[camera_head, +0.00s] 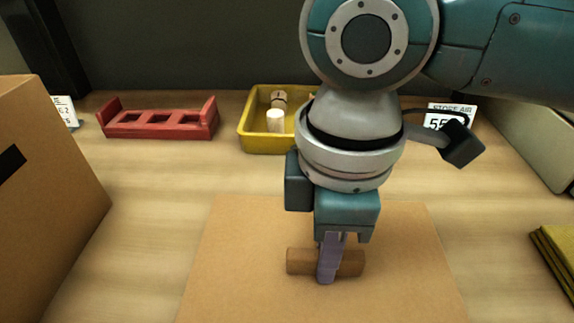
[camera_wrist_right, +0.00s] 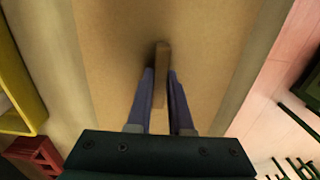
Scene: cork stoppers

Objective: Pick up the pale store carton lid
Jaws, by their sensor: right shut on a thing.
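The pale carton lid (camera_head: 235,265) is a flat tan board at the bottom middle of the head view. A brown bar handle (camera_head: 299,261) lies across its middle. My right gripper (camera_head: 328,262) comes down from above, its purple fingers shut on the handle near its middle. In the right wrist view the lid (camera_wrist_right: 110,45) fills the middle, and the handle (camera_wrist_right: 162,58) runs between the two fingers. The gripper hides part of the handle. I cannot tell whether the lid is resting or raised. My left gripper is not in view.
A large cardboard box (camera_head: 45,190) stands at the left. A red rack (camera_head: 160,128) and a yellow tray (camera_head: 270,146) with stoppers (camera_head: 275,120) stand at the back. A yellow stack (camera_head: 556,257) lies at the right. Bare table shows around the lid.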

